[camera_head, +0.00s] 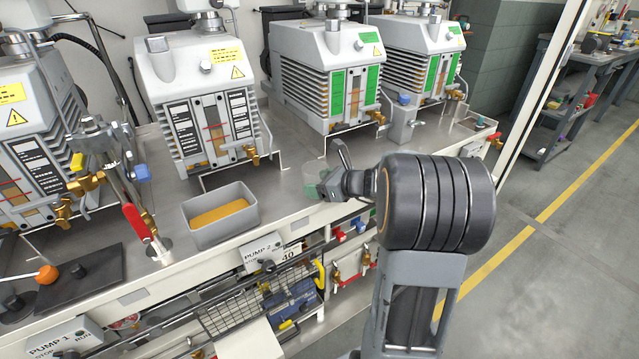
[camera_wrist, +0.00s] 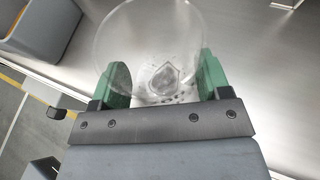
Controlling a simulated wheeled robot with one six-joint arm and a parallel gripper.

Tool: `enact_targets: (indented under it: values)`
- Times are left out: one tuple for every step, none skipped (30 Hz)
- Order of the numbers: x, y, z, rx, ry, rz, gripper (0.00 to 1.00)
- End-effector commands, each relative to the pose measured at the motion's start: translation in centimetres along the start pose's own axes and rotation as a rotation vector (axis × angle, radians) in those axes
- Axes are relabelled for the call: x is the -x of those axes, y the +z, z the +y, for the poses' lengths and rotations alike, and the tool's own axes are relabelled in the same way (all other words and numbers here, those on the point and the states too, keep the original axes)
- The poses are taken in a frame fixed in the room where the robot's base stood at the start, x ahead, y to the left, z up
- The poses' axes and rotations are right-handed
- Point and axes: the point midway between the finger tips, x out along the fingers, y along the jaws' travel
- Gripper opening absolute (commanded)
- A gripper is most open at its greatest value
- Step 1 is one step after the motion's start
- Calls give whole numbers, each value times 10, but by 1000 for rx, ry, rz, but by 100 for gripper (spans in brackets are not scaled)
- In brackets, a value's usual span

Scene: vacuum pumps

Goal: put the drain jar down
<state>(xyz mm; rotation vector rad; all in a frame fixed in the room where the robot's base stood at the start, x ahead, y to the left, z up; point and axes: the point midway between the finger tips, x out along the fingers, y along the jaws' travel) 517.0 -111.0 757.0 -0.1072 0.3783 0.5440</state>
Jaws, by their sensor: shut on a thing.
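The drain jar (camera_wrist: 150,25) is a clear, round glass vessel. In the wrist view it sits between the two green finger pads of my gripper (camera_wrist: 158,82), which is shut on it. Dark specks and a greyish patch show through the glass. In the head view the jar (camera_head: 314,172) is a faint clear shape at my gripper (camera_head: 318,190), over the front part of the steel bench top (camera_head: 285,188). My wrist hides part of it. I cannot tell whether its base touches the bench.
A grey tray (camera_head: 221,232) with amber liquid stands on the bench left of my gripper. White vacuum pumps (camera_head: 203,100) line the back. A red-handled valve (camera_head: 137,222) stands farther left. Bare steel lies around the jar. The bench's front edge is close below my gripper.

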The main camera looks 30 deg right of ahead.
Motion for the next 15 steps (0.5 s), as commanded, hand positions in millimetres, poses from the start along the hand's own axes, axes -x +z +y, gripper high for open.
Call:
enact_targets:
  values:
    - [0,-1,0,0,0,0,35]
    - [-1,-1,0,0,0,0,35]
    - [-1,-2,0,0,0,0,35]
    - [-1,-2,0,0,0,0,35]
    - [-1,-3,0,0,0,0,35]
    - [-1,-3,0,0,0,0,35]
    - [-2,-4,0,0,0,0,35]
    - [-2,-4,0,0,0,0,35]
    - [-2,-5,0,0,0,0,35]
    - [-2,-5,0,0,0,0,35]
    - [-2,-6,0,0,0,0,35]
    - [-2,-5,0,0,0,0,73]
    - [-2,-5,0,0,0,0,76]
    - [-2,-5,0,0,0,0,79]
    - [-2,-5,0,0,0,0,83]
